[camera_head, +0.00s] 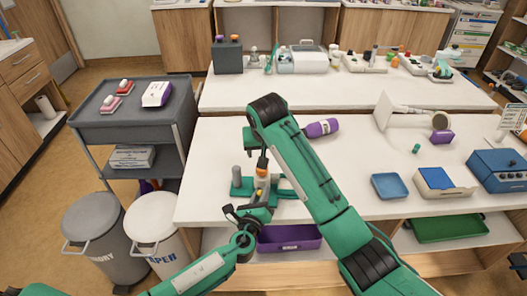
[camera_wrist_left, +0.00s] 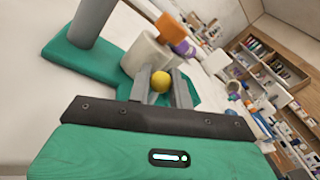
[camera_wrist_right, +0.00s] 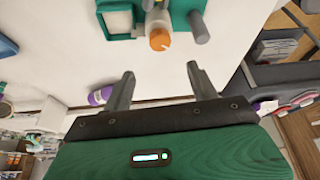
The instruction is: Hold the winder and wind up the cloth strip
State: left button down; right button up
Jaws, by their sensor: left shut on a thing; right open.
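The winder stands on the near worktop with a green base (camera_head: 243,187) and an upright grey post (camera_head: 238,173). Its pale roll (camera_wrist_left: 146,54), apparently the cloth strip, shows in the left wrist view, with an orange knob (camera_wrist_left: 171,27) beyond it. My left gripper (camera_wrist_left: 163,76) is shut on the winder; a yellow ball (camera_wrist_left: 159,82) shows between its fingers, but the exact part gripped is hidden.
A purple bottle (camera_head: 320,128) lies behind my right arm. A blue tray (camera_head: 390,186), a white-and-blue box (camera_head: 447,181) and a blue device (camera_head: 502,168) stand to the right. A grey cart (camera_head: 135,118) and two bins stand left. A purple tub (camera_head: 288,238) sits below.

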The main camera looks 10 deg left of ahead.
aim_at(262, 171)
jog(key=w+f+n, duration=0.1)
jog(key=f, duration=0.2)
jog(key=w+a+f+n+y, duration=0.1)
jog(key=w+f+n, duration=0.1)
jog(key=f, duration=0.2)
jog(key=w+f+n+g, duration=0.1)
jog(key=f, duration=0.3)
jog(key=shift+w+a+n+y, duration=0.2)
jog(key=shift+w+n+y, duration=0.05)
jog(key=shift+n+y, duration=0.05)
jog(key=shift+c, duration=0.2)
jog(key=c, duration=1)
jog(key=shift+o, duration=0.2)
